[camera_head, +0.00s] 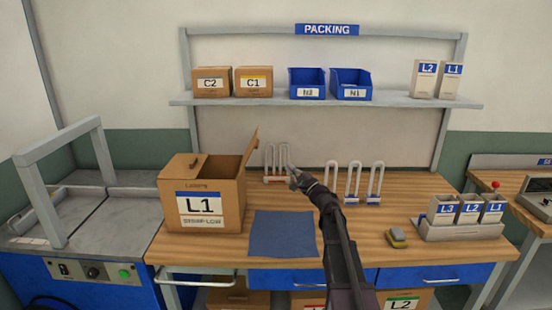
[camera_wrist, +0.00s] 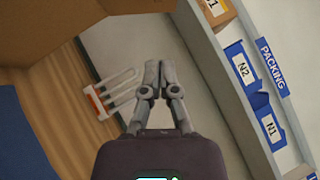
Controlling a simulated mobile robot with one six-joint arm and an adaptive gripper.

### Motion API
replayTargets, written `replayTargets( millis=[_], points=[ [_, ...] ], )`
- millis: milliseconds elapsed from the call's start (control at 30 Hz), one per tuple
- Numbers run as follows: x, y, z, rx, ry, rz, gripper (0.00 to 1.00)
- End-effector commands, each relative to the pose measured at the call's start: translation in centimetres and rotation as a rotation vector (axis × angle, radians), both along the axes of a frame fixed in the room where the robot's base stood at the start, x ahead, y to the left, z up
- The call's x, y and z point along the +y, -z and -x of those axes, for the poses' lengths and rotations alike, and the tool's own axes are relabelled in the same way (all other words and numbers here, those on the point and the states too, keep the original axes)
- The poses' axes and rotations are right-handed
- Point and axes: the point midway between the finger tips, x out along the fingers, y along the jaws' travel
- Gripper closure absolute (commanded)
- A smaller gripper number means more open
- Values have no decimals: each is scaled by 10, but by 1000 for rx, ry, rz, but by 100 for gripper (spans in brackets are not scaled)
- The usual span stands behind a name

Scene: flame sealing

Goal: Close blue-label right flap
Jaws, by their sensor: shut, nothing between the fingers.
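The blue-label box (camera_head: 208,209), marked L1, stands on the left part of the wooden bench. Its left top flap (camera_head: 186,166) lies folded over the top. Its right flap (camera_head: 250,147) stands up, tilted outward to the right. My gripper (camera_head: 291,170) is right of that flap, apart from it, in front of the wire racks. In the wrist view my gripper (camera_wrist: 159,65) is shut and empty. A brown cardboard part of the box (camera_wrist: 60,25) fills the upper left there.
White wire racks (camera_head: 354,183) stand behind and right of my arm; one also shows in the wrist view (camera_wrist: 112,92). A blue mat (camera_head: 283,234) lies right of the box. A yellow-grey block (camera_head: 397,238) and a tray (camera_head: 460,231) of small cartons sit farther right.

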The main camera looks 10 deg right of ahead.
Motion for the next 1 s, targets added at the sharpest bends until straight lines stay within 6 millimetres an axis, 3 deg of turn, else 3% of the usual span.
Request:
replayTargets(
  millis=[267,800,1000],
  points=[
    [9,-8,-20,0,-2,-1,100],
    [44,-34,-88,0,-2,1,100],
    [66,-45,-89,0,-1,1,100]
  ],
)
